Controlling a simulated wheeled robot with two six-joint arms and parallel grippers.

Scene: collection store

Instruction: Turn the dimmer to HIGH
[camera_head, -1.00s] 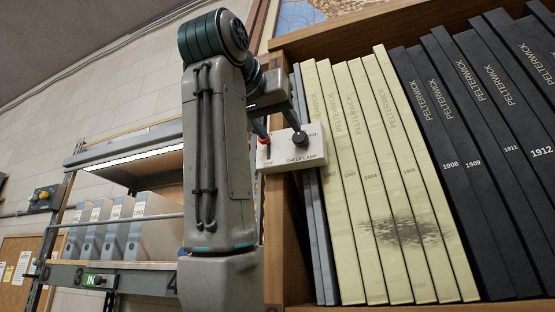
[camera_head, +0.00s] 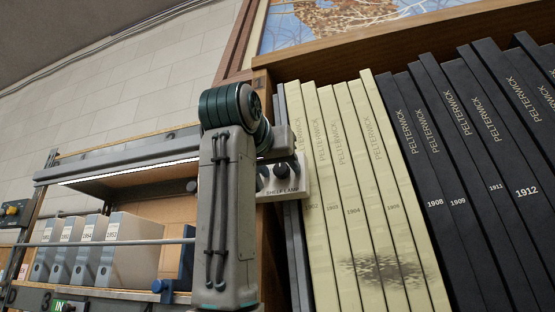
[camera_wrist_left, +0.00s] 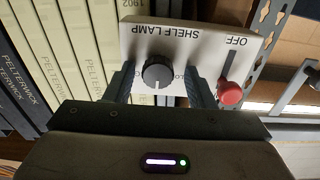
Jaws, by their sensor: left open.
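The white SHELF LAMP panel (camera_head: 296,188) is partly hidden behind my left arm in the head view. The dark round dimmer knob (camera_head: 283,171) sits on it. In the left wrist view the panel (camera_wrist_left: 185,36) appears upside down. The knob (camera_wrist_left: 158,72) there has a pale mark toward the picture's bottom. My left gripper (camera_wrist_left: 160,84) is open, with one finger on each side of the knob and visible gaps between. The scale lettering is mostly hidden by the fingers. A red-capped switch (camera_wrist_left: 230,92) by OFF lies just outside the right finger. My right gripper is not in view.
Cream volumes (camera_head: 345,190) and dark PELTERWICK volumes (camera_head: 470,180) stand close to the right of the panel. The wooden bookcase side (camera_head: 268,255) is below the panel. A metal rack with grey file boxes (camera_head: 85,250) is at the left.

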